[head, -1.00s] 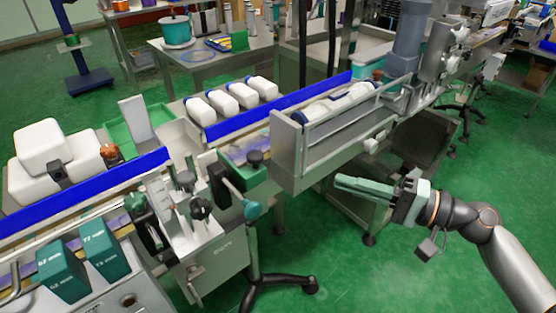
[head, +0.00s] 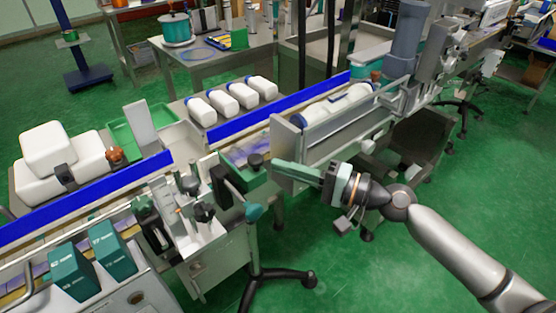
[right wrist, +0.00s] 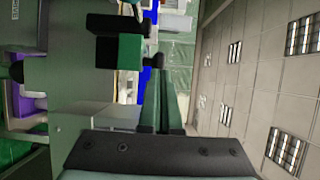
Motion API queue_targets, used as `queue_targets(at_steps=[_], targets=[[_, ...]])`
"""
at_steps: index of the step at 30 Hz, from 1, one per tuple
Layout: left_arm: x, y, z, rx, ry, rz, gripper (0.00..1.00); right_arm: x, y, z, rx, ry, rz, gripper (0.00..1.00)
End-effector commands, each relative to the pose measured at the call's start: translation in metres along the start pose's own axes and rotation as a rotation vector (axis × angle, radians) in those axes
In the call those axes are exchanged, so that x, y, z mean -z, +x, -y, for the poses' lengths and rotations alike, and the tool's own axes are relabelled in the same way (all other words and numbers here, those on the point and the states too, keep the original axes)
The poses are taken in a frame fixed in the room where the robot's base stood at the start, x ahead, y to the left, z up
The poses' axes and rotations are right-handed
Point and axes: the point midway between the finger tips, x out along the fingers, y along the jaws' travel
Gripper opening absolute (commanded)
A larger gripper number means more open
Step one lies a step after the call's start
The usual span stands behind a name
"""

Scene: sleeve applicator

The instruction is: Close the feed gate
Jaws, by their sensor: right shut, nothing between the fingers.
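My right gripper (head: 278,167) reaches in from the right in the head view. The fingertips look apart from the knob. No part is clearly marked as the feed gate. In the right wrist view, the shut fingers (right wrist: 162,92) lie near a green and black block (right wrist: 128,50). My left gripper is out of view.
Blue guide rails (head: 255,115) run along the conveyor. White bottles (head: 240,95) lie behind them. A grey-walled trough (head: 340,135) stands just behind my right gripper. A black-footed stand (head: 275,275) is below.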

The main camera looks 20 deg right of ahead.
Motion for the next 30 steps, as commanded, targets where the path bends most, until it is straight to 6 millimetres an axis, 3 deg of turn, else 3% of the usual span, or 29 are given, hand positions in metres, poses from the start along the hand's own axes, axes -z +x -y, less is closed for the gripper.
queue_targets(at_steps=[6, 20, 30], targets=[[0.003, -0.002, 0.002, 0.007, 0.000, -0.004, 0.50, 0.000, 0.015, 0.000, 0.000, 0.003, 0.000, 0.00], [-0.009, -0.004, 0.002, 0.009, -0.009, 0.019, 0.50, 0.002, 0.019, 0.000, 0.002, 0.002, -0.001, 0.00], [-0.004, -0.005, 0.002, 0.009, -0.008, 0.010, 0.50, 0.019, 0.056, 0.000, 0.003, 0.002, -0.001, 0.00]])
